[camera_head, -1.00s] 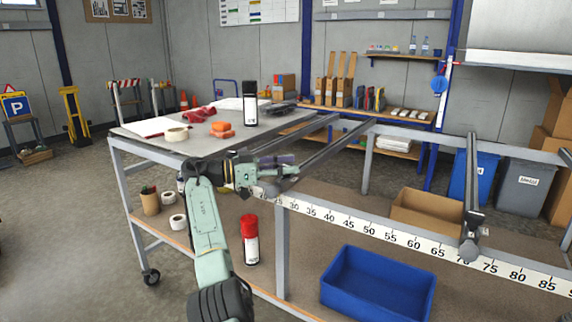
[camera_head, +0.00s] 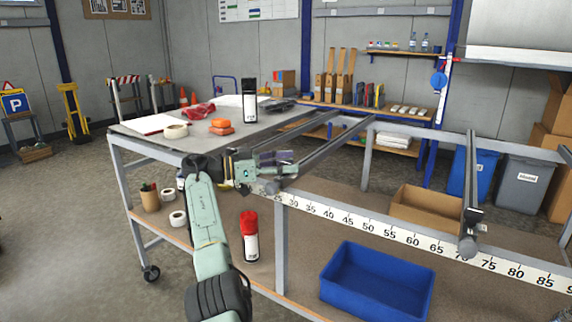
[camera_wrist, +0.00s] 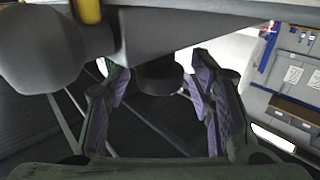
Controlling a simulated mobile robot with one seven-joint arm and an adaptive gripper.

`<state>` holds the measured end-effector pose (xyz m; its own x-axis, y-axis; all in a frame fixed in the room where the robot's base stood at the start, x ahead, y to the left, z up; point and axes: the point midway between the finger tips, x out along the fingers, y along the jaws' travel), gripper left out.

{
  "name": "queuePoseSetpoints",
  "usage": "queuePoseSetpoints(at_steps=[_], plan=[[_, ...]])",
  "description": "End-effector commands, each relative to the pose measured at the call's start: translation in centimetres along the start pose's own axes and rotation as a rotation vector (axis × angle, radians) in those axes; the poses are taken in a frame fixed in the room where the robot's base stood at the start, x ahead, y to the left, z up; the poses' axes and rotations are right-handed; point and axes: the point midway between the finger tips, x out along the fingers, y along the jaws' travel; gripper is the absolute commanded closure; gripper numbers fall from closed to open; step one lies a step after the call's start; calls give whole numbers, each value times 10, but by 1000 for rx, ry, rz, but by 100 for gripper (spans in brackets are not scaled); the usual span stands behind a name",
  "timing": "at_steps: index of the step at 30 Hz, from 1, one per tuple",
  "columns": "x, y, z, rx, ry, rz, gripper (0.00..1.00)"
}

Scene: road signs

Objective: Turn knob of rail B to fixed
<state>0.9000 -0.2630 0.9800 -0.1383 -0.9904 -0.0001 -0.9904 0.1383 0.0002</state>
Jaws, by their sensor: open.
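Three dark rails lie across the metal frame; no letter on them is readable. My gripper (camera_head: 284,162) is at the front end of the middle rail (camera_head: 335,145), over the ruler's low-number end. In the wrist view its purple-padded fingers (camera_wrist: 161,70) are spread, one on each side of a dark round knob-like part (camera_wrist: 160,78). I cannot tell whether they touch it. No fixed or free marking is legible. In the head view my gripper hides this rail's front end. The right rail (camera_head: 471,180) has a grey knob (camera_head: 468,246) at its front end.
A ruler strip (camera_head: 400,235) runs along the frame's front edge. The left table top (camera_head: 190,145) holds a black-and-white can (camera_head: 250,102), orange blocks (camera_head: 221,127) and tape (camera_head: 174,131). Below are a red-capped can (camera_head: 249,236), a blue crate (camera_head: 376,284) and a cardboard box (camera_head: 428,206).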

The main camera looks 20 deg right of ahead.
Motion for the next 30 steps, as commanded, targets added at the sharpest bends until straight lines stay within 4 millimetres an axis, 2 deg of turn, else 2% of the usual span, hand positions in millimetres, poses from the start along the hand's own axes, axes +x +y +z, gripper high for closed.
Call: queuePoseSetpoints(at_steps=[5, 8, 15, 21, 30], plan=[[-1, 0, 0, 0, 0, -1, 51], [-8, -1, -1, 0, 1, -3, 51], [-48, 0, -1, 0, 0, -3, 51], [-71, 0, 0, 0, 0, -1, 51], [-75, 0, 0, 0, 0, 0, 51]])
